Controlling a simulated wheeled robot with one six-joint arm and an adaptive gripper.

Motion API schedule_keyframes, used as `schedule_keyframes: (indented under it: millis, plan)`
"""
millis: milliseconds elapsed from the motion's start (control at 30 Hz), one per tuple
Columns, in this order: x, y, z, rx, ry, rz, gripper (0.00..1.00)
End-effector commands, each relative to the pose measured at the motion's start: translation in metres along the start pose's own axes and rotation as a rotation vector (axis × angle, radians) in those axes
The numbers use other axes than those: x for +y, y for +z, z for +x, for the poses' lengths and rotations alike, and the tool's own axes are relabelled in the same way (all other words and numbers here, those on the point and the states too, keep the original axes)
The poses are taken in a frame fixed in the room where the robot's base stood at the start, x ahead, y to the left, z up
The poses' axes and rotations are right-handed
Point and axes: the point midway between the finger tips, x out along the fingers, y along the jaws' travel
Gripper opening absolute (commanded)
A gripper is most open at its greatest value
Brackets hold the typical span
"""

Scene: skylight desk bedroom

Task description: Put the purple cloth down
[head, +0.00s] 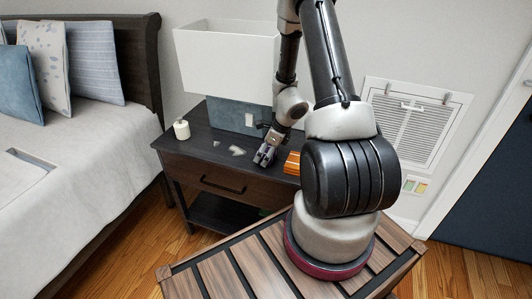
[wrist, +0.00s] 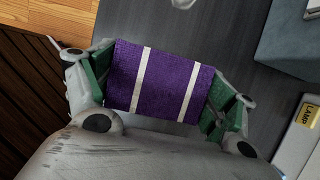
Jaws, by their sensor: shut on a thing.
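The purple cloth (wrist: 160,82) with two white stripes spans the space between my gripper's two green-padded fingers in the wrist view. My gripper (wrist: 166,88) is shut on it, one finger at each side edge. In the head view my gripper (head: 265,155) is over the front part of the dark nightstand (head: 188,150), pointing down. I cannot make out the cloth in that view. The nightstand top (wrist: 232,40) also lies behind the cloth in the wrist view. I cannot tell whether the cloth touches it.
A lamp (head: 230,60) with a grey-blue base stands at the back of the nightstand. A white jar (head: 182,130) is at its left, small pale items (head: 237,151) lie left of my gripper, and an orange object (head: 292,163) sits right. The bed (head: 75,150) is at left.

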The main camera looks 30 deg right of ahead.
Motion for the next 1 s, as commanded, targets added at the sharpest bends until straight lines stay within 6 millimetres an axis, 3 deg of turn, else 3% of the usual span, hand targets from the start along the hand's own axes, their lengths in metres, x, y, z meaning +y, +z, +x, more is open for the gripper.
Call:
schedule_keyframes:
  millis: [533,567,633,1000]
  plan:
    - [0.000,-0.004,0.010,0.000,0.000,0.001,0.46]
    - [0.000,-0.004,0.010,0.000,0.000,0.000,0.86]
    - [0.000,-0.004,0.010,0.000,-0.001,0.000,0.98]
    - [0.000,-0.004,0.009,0.000,-0.001,-0.001,1.00]
